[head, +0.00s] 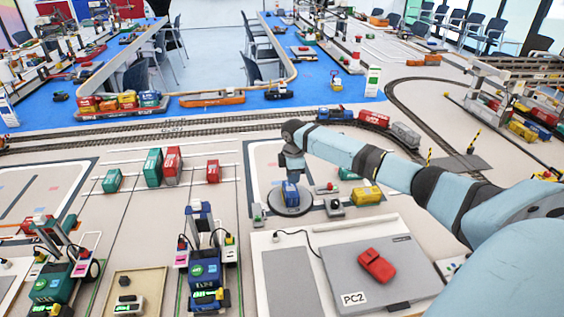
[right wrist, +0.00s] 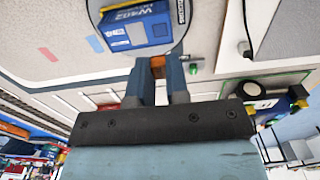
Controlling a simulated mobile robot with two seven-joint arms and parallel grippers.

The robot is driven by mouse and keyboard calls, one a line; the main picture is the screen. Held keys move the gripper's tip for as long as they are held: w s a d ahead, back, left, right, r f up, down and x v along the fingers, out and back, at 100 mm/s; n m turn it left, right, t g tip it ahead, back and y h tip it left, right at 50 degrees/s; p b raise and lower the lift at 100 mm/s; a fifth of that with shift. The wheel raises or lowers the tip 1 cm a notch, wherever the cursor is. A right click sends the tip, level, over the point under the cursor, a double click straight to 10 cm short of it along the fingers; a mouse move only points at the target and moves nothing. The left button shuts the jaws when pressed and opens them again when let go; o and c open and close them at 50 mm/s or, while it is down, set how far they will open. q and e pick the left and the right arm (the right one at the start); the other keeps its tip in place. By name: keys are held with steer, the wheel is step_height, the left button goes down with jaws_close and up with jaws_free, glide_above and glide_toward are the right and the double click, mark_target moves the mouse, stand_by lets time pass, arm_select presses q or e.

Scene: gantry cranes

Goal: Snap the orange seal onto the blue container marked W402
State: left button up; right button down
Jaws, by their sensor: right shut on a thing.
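The blue container marked W402 (right wrist: 137,27) sits on a round grey plate, its marking upside down in the right wrist view. In the head view the blue container (head: 290,194) stands on the round plate (head: 291,208), just below my right gripper (head: 292,176). In the right wrist view my right gripper (right wrist: 162,72) is shut on the small orange seal (right wrist: 157,66), only part of which shows between the fingers. The seal appears close to the container, but I cannot tell whether they touch. My left gripper is in neither view.
A yellow container (head: 366,195) and small devices stand right of the plate. A grey PC2 panel (head: 375,283) with a red object (head: 376,265) lies in front. Train tracks (head: 180,131) run behind. Green and red containers (head: 173,166) stand to the left.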

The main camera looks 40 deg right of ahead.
mark_target(292, 195)
steer(key=shift+f+b, duration=1.6)
steer(key=shift+b, duration=0.45)
steer(key=shift+f, duration=0.95)
arm_select(q)
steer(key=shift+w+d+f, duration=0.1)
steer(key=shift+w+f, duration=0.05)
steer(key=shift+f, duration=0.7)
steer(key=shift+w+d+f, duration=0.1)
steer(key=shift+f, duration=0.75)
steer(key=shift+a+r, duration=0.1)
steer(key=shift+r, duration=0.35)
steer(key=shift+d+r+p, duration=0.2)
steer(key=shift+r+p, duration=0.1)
steer(key=shift+p, duration=0.1)
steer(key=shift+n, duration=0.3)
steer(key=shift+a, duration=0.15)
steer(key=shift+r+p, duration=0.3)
steer(key=shift+p, duration=0.1)
arm_select(e)
steer(key=shift+f, duration=0.1)
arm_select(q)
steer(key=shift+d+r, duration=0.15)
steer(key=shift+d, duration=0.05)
arm_select(e)
steer(key=shift+f, duration=0.1)
